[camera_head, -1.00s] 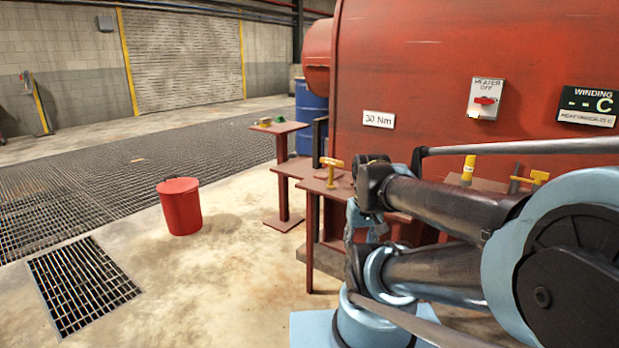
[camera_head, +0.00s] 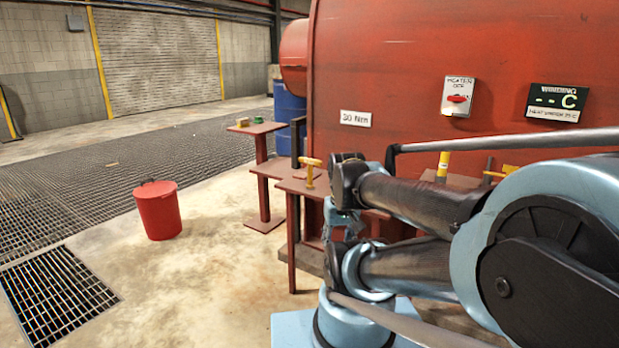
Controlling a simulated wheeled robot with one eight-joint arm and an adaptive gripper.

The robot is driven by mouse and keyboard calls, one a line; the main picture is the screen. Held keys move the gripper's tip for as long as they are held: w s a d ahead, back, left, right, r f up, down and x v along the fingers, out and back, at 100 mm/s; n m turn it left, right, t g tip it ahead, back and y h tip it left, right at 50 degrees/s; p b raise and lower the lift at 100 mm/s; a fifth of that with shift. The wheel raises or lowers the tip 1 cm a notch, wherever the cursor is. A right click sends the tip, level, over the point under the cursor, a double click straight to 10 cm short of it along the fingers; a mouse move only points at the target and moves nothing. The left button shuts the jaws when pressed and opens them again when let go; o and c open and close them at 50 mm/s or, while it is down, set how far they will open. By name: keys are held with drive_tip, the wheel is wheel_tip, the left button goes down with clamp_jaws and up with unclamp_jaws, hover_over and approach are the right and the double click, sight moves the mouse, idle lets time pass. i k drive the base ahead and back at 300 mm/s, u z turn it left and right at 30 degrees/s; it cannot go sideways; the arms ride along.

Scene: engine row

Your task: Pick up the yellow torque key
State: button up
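A yellow T-handled key (camera_head: 311,168) stands upright on a small red-brown table (camera_head: 298,187), left of my folded arm. Another yellow upright piece (camera_head: 443,165) and a yellow handle (camera_head: 500,173) show behind my arm on the right, partly hidden by it. I cannot tell which of these is the torque key. The far end of my arm hangs by the table's right side. My gripper (camera_head: 337,226) is small and partly hidden there, and its fingers cannot be made out. No key is seen in it.
A large red machine (camera_head: 400,70) fills the back right, with a "30 Nm" label (camera_head: 356,118) and a heater switch (camera_head: 458,97). A taller side table (camera_head: 262,128) holds small items. A red bin (camera_head: 158,210) stands left on open floor, near grating (camera_head: 58,290).

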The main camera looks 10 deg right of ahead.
sight(310, 161)
drive_tip(key=u, duration=0.05)
drive_tip(key=k, duration=1.05)
drive_tip(key=z, duration=0.85)
drive_tip(key=i, duration=1.6)
drive_tip(key=u, duration=0.7)
